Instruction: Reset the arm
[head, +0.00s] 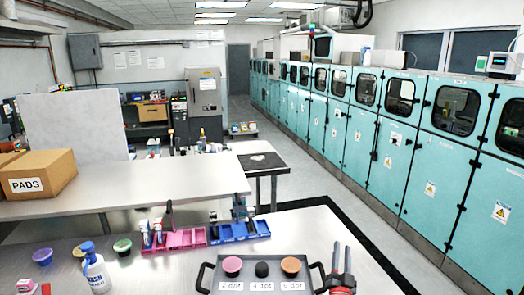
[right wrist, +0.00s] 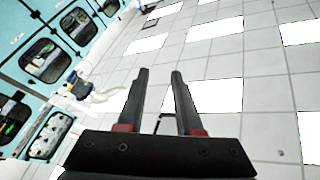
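My right gripper (head: 341,262) is at the lower right of the head view, beside the right end of a grey tray (head: 232,274), with its red-based fingers pointing up. In the right wrist view the right gripper (right wrist: 160,80) has two dark fingers standing apart with nothing between them, against the ceiling. The tray lies on the near table and holds a pink piece (head: 232,265), a black piece (head: 262,269) and an orange piece (head: 291,265) above labels.
A white wash bottle (head: 95,270) and several coloured cups stand at the left of the near table (head: 185,272). A pink rack (head: 180,239) and a blue rack (head: 238,231) stand behind the tray. A cardboard box (head: 45,172) sits on the table behind. Teal cabinets (head: 412,165) line the right.

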